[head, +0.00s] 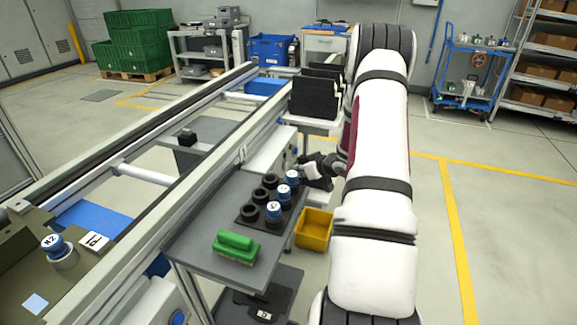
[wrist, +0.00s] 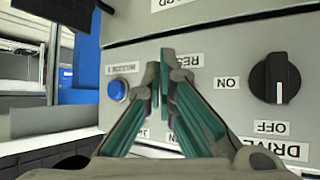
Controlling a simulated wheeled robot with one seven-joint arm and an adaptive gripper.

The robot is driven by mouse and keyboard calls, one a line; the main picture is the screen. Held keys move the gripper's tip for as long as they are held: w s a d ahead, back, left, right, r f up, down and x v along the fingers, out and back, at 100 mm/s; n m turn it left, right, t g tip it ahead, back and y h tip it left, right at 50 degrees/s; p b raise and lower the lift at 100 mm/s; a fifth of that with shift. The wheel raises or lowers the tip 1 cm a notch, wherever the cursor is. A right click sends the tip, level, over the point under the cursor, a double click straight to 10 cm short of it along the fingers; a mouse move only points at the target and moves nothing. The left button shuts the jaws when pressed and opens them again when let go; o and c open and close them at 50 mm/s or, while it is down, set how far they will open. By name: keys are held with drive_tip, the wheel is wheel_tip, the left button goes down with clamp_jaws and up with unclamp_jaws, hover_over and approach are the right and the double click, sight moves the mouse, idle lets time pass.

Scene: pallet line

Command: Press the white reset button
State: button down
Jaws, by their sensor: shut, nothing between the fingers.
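My gripper (wrist: 160,75) is shut and empty in the wrist view, its fingertips together in front of a grey control panel (wrist: 225,55). A partly covered label starting "RES" (wrist: 186,60) shows just right of the fingertips. The white reset button itself cannot be made out; the fingers cover the panel there. I cannot tell whether the fingertips touch the panel. In the head view my gripper (head: 312,170) is beside the panel box (head: 270,150), partly hidden by my arm.
A blue button (wrist: 117,90) is left of the fingers and a black rotary knob (wrist: 275,79) marked DRIVE is right. Below the box in the head view, a grey table (head: 205,220) holds blue-capped parts (head: 274,211) and a green block (head: 235,245). A yellow bin (head: 314,230) is close by.

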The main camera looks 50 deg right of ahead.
drive_tip(key=s+p, duration=0.1)
drive_tip(key=s+d, duration=0.1)
drive_tip(key=s, duration=0.1)
drive_tip(key=s+d+p, duration=0.1)
drive_tip(key=shift+s+p, duration=0.3)
idle(0.3)
drive_tip(key=shift+r, duration=0.1)
idle(0.3)
drive_tip(key=w+a+r+g+h+p, duration=0.1)
drive_tip(key=w+a+r+h, duration=0.2)
drive_tip(key=r, duration=0.8)
drive_tip(key=s+a+r+g+p, duration=0.2)
drive_tip(key=a+r, duration=1.3)
drive_tip(key=r, duration=0.5)
drive_tip(key=s+a+r+g+p, duration=0.1)
drive_tip(key=s+a+r, duration=0.2)
drive_tip(key=s+a, duration=0.3)
drive_tip(key=s+a+r+g+p, duration=0.1)
drive_tip(key=s+a+r, duration=0.25)
drive_tip(key=a, duration=0.45)
drive_tip(key=s+a+n+g+y+p, duration=0.1)
drive_tip(key=s+a+y, duration=0.3)
drive_tip(key=s+a, duration=1)
drive_tip(key=s, duration=0.3)
drive_tip(key=shift+s+r+n+y, duration=0.2)
drive_tip(key=shift+n+y, duration=0.1)
